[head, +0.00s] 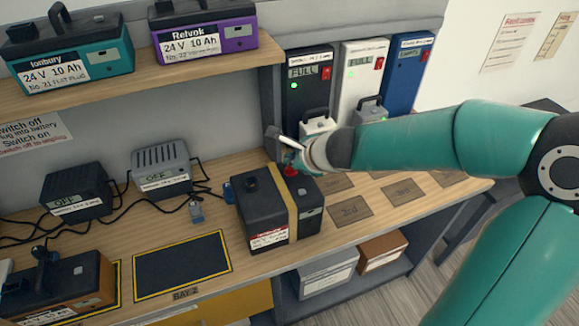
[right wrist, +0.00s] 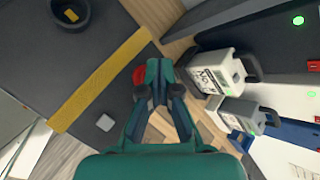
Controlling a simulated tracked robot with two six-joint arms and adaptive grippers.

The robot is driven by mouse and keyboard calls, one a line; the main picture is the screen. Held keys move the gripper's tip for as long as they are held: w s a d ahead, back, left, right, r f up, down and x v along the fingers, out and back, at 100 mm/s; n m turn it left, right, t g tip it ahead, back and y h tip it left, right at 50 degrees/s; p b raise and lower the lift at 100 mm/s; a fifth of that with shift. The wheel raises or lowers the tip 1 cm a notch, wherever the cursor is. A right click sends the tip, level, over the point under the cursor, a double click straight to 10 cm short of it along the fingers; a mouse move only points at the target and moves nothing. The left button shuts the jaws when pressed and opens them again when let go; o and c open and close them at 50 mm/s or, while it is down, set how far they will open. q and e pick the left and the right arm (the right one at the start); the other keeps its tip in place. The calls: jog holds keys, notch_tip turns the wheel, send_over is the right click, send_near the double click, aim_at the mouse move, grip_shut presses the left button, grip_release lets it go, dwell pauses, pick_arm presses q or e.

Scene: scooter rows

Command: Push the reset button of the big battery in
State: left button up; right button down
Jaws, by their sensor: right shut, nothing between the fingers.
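The big battery (head: 253,205) is a black box with a yellow-tan strap (head: 283,190) over it, standing on the wooden bench. A red button (head: 290,171) is on its top near the back, beside the strap. In the right wrist view the red button (right wrist: 139,75) shows just left of the fingertips and is partly covered by them. My right gripper (head: 287,158) is shut and empty, over the back of the battery top. In the right wrist view its fingertips (right wrist: 155,75) look close to the button; I cannot tell whether they touch. My left gripper is not in view.
Black, white and blue units (head: 308,95) stand behind, with smaller pale handled batteries (head: 318,127) near my right gripper. Chargers (head: 76,190) with cables are at left. A yellow-edged mat (head: 182,265) lies empty in front. A shelf (head: 140,68) holds teal and purple batteries.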

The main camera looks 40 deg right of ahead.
jog(key=shift+f+b, duration=0.55)
jog(key=shift+f, duration=0.15)
jog(key=shift+r, duration=0.1)
dwell(0.5)
jog(key=shift+r+p, duration=1.1)
jog(key=shift+p, duration=0.15)
notch_tip(320, 180, up, 5)
jog(key=p, duration=0.5)
dwell(0.4)
